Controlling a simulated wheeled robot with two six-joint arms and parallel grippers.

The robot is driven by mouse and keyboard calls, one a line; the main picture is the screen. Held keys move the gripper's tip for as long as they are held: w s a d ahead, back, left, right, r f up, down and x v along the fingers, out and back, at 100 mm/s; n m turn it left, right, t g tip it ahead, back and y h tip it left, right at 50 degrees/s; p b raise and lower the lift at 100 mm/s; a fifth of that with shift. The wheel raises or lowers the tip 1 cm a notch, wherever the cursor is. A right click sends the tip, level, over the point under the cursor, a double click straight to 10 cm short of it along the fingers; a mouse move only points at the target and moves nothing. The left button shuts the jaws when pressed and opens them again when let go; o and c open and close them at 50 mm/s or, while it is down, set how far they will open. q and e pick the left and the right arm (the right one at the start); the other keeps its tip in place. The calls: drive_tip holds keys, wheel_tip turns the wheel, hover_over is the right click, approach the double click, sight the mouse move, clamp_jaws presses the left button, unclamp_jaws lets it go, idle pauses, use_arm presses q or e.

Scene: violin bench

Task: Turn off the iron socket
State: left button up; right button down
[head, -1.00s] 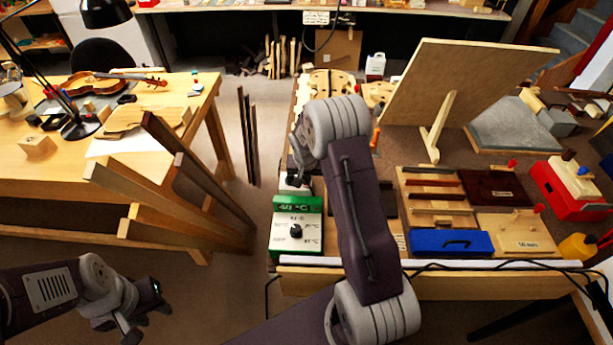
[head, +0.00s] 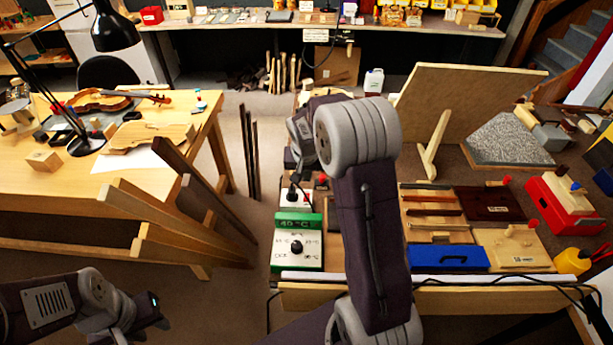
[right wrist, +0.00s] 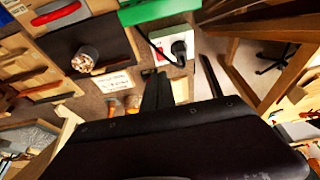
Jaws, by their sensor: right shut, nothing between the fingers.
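The socket (head: 291,198) is a small white box with a black plug in it, just behind the green-and-white control box (head: 298,254). In the right wrist view the socket (right wrist: 163,37) shows its black plug (right wrist: 179,51) and a small red part, likely its switch (right wrist: 160,56). Whether the switch is on or off cannot be told. My right gripper (right wrist: 158,80) is shut and empty, with its tips just below the socket in that picture; contact is not visible. In the head view my right arm hides most of this gripper. My left gripper (head: 153,309) is low at the left, away from the bench.
The control box's black cable runs up from the plug. Wooden jigs and a blue box (head: 447,257) lie right of my right arm. A large leaning board (head: 465,105) stands behind. Dark upright strips (head: 250,155) stand left of the bench, beside open floor.

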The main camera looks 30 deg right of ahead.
drive_tip(key=w+b, duration=0.1)
drive_tip(key=b, duration=0.3)
approach(306, 194)
drive_tip(key=x, duration=0.6)
drive_tip(key=shift+w+f, duration=0.15)
drive_tip(key=shift+f, duration=0.15)
drive_tip(key=shift+f, duration=0.1)
